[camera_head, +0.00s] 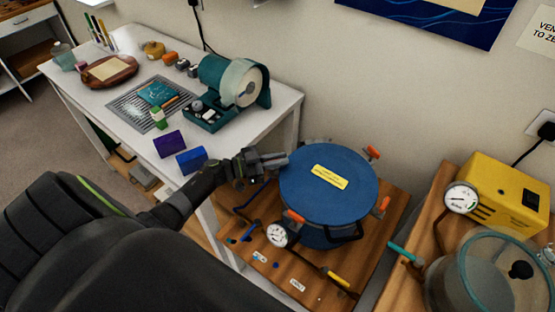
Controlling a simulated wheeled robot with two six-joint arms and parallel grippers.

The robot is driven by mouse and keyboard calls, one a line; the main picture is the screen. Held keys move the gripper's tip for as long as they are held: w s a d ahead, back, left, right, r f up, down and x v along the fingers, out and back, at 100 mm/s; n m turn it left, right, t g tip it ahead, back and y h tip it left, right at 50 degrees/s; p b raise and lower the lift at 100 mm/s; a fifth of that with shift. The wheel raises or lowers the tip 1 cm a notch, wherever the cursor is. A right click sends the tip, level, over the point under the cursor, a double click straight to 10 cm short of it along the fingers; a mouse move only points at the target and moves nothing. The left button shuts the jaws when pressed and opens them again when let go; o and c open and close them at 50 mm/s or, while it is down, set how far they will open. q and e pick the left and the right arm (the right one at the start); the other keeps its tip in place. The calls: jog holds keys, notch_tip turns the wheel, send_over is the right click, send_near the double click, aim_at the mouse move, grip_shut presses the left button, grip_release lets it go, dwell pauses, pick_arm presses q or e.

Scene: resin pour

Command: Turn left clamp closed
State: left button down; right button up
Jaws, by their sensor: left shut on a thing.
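A round blue pressure pot (327,182) with a yellow label on its lid stands on a wooden stand. My left gripper (275,160) is at the upper left edge of the lid, its jaws shut on the left clamp. The clamp is mostly hidden by the fingers, so its angle cannot be told. Orange-tipped clamps show at the back right (372,152), the right (383,204) and the front (294,216) of the rim. My right gripper is not in view.
A pressure gauge (279,234) sits at the pot's front. A white bench (90,103) with a teal grinder (222,90) and blue and purple blocks is at the left. A yellow pump (497,190) and a clear-lidded chamber (490,275) stand at the right.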

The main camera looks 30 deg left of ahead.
pick_arm(q)
jog(key=shift+d+m+g+h+b, duration=0.1)
jog(key=shift+m+g+h+b, duration=0.45)
jog(key=shift+m+g+h, duration=0.2)
jog(key=c, duration=1.5)
grip_release()
jog(key=shift+r, duration=0.1)
notch_tip(320, 180, up, 10)
jog(key=shift+f, duration=0.1)
